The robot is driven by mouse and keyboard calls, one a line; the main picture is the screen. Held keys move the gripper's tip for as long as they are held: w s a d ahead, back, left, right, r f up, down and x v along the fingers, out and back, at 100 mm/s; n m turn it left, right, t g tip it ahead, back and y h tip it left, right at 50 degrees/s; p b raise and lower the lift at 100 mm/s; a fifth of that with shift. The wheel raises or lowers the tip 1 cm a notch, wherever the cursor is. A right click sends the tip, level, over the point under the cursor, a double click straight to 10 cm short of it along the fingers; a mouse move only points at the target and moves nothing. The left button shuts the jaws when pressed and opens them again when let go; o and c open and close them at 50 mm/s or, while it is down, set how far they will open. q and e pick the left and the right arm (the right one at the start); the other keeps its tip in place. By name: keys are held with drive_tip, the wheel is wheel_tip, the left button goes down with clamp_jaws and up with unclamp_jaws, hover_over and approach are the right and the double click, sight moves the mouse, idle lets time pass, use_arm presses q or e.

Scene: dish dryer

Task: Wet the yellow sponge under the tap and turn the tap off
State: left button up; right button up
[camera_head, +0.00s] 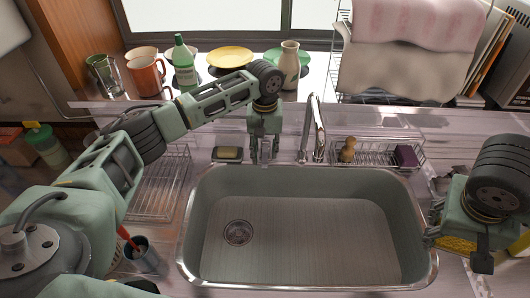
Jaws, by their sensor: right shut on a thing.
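The yellow sponge (456,244) is at the right rim of the sink. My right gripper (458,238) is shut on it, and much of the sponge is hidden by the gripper. The silver tap (318,128) stands behind the sink, near its middle. I cannot make out a water stream under it. My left gripper (265,155) points down behind the sink's back rim, left of the tap and apart from its spout. Its fingers are parted; something small and pale shows between them, unclear. The grey sink (310,235) looks empty, with a round drain at its left.
A soap dish (228,154) lies left of my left gripper. A wire rack (365,150) with a brown brush and a dark block is right of the tap. Mugs, plates, a green bottle (184,62) and a vase (289,65) line the sill. A wire basket (160,185) stands left.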

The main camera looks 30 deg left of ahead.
use_arm(q)
drive_tip(key=shift+f, duration=1)
clamp_jaws()
